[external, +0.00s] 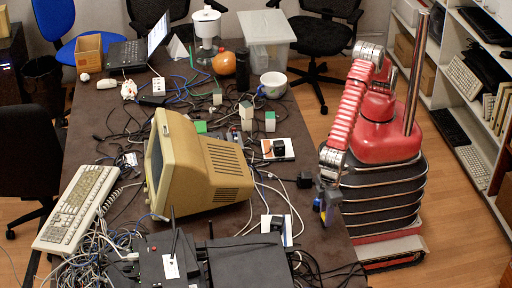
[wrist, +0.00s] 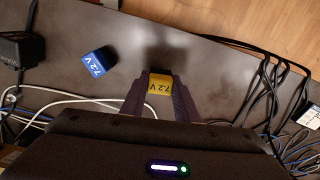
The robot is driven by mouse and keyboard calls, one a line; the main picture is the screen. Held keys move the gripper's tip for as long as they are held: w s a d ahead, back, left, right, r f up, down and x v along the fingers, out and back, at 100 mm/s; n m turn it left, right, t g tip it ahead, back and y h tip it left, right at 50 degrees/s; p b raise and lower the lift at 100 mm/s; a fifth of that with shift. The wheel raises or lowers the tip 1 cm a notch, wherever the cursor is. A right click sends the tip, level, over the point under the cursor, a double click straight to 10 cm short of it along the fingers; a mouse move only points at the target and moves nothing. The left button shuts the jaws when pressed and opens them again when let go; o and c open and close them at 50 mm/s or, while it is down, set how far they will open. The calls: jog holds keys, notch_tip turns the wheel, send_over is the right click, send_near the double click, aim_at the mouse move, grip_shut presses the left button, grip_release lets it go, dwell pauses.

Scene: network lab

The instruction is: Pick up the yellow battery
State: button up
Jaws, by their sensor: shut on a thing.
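The yellow battery (wrist: 160,84), marked 7.2 V, is between the two fingers of my gripper (wrist: 160,92) in the wrist view. My gripper is shut on it. In the external view my gripper (external: 326,204) hangs at the right edge of the table, in front of my red body, and a small bit of yellow shows at it. How far the battery is above the table is hard to tell. A blue battery (wrist: 98,63), also marked 7.2 V, lies on the table to the left of my gripper in the wrist view.
A black adapter (wrist: 22,49) and a pale cable lie left of the blue battery. Black cables (wrist: 266,85) run at the right. A beige monitor (external: 195,165) stands mid-table, with black network boxes (external: 245,262) at the front. The wooden floor begins past the table edge.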

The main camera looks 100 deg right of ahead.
notch_tip(320, 180, up, 8)
jog(key=shift+r, duration=0.25)
